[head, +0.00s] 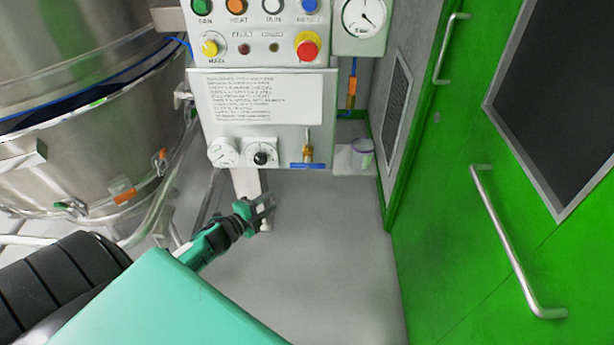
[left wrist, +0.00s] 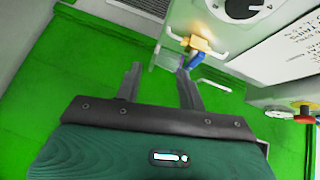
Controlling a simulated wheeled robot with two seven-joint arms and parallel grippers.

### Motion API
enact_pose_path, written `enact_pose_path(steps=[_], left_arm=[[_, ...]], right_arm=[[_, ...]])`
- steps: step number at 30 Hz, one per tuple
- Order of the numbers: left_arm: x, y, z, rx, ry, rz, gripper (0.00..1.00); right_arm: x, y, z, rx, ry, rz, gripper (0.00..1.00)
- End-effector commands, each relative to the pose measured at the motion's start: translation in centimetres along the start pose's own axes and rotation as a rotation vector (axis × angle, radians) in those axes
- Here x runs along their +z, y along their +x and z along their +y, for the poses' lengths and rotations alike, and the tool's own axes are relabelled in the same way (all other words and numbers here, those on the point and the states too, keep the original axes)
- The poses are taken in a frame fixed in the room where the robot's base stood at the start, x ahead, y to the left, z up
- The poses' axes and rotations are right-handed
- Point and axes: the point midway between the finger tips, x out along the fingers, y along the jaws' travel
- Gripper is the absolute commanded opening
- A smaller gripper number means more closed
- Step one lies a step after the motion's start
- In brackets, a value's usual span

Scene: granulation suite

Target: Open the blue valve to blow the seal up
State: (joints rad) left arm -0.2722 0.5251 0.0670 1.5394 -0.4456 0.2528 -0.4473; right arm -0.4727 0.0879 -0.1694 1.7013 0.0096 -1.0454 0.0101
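The blue valve handle (head: 308,166) is a flat blue lever at the bottom right of the control panel, below a brass valve body (head: 308,152) on a vertical pipe. The handle lies crosswise to that pipe. In the left wrist view the brass body (left wrist: 200,44) and blue handle (left wrist: 194,61) show just beyond my fingertips. My left gripper (head: 268,202) is below and left of the valve in the head view, apart from it. Its two fingers (left wrist: 160,78) are spread with nothing between them. My right gripper is in neither view.
The panel carries a gauge (head: 223,152), a black knob (head: 262,155), a red stop button (head: 307,46) and a yellow knob (head: 211,45). A steel vessel (head: 95,150) stands left. A green door (head: 500,180) with handles is right. A small tub (head: 362,153) sits on a shelf. The floor below is clear.

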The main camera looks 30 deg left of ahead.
Motion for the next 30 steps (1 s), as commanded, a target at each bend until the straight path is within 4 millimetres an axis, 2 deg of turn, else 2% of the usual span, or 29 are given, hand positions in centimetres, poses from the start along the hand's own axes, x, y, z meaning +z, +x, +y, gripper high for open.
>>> enact_pose_path(steps=[1,3,7,14,30], left_arm=[[-0.5,0.4,-1.7,-0.038,0.059,0.038,0.4],[-1.2,0.7,-3.8,-0.075,0.12,0.073,0.4],[-2.0,0.9,-5.9,-0.109,0.177,0.107,0.4],[-2.4,3.0,-6.6,-0.117,0.183,0.112,0.4],[-3.4,11.2,-7.3,-0.114,0.18,0.11,0.4]], right_arm=[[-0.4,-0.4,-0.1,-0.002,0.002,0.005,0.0],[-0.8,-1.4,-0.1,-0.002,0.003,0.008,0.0],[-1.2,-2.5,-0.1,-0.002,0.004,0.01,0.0],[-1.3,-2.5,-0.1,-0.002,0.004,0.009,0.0],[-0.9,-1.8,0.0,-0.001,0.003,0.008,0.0]])
